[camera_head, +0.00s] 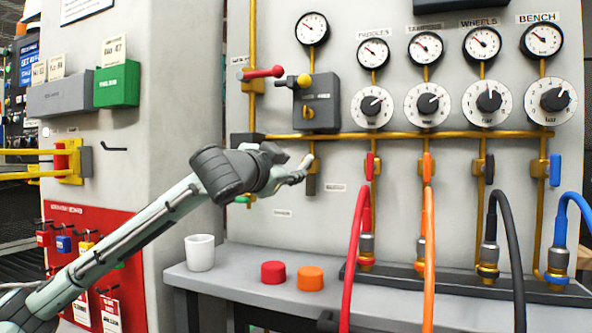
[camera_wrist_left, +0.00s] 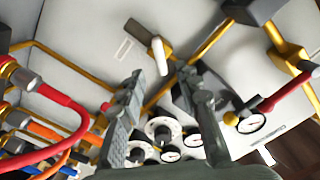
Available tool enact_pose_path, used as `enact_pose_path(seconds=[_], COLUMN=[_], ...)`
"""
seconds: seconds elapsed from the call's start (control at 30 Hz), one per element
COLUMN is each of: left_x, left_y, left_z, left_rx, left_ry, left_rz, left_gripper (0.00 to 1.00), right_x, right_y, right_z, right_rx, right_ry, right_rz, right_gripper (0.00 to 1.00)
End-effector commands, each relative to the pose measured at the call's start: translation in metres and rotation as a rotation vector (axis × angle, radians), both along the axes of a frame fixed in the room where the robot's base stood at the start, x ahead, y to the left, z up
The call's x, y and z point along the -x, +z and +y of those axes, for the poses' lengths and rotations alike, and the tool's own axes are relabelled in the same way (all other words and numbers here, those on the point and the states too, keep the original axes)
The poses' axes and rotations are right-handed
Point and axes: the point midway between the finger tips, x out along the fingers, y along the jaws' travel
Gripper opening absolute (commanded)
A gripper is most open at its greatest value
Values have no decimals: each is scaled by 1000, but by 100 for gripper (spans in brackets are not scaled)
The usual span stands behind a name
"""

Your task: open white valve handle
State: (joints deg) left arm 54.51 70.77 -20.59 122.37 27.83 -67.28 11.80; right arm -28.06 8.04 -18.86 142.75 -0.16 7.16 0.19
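The white valve handle (camera_wrist_left: 159,55) shows in the left wrist view as a short pale lever on a brass pipe fitting, just past my fingertips and roughly between them. In the head view its white end (camera_head: 307,160) shows beside my left gripper (camera_head: 291,176), above a short grey pipe end. My left gripper (camera_wrist_left: 160,76) is open, its two fingers apart with nothing held between them. I cannot tell whether a finger touches the handle. My right gripper is not in view.
A red lever (camera_head: 263,72) and a grey box with a yellow knob (camera_head: 316,103) are above on the panel. Gauges, dials and coloured hoses (camera_head: 428,250) stand to the right. A white cup (camera_head: 200,252), red cap (camera_head: 273,272) and orange cap (camera_head: 310,278) rest on the ledge below.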

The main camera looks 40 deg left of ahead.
Motion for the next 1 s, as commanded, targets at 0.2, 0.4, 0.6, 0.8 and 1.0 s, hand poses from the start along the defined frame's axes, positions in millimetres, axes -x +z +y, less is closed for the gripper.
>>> enact_pose_path(seconds=[0.2, 0.4, 0.6, 0.8, 1.0], left_x=[-36, -56, -59, -59, -59], left_y=[1, 1, 1, 1, 1], left_z=[8, 13, 14, 14, 14], left_rx=[4, 3, 0, 0, 1], left_ry=[0, -1, -1, 0, 0], left_rz=[-1, -1, -3, -2, -3], left_gripper=[33, 33, 33, 23, 0], right_x=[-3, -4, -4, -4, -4], right_y=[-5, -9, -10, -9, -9], right_z=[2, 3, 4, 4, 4], right_rx=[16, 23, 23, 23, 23], right_ry=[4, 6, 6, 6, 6], right_rz=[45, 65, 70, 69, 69], right_gripper=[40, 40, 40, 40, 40])
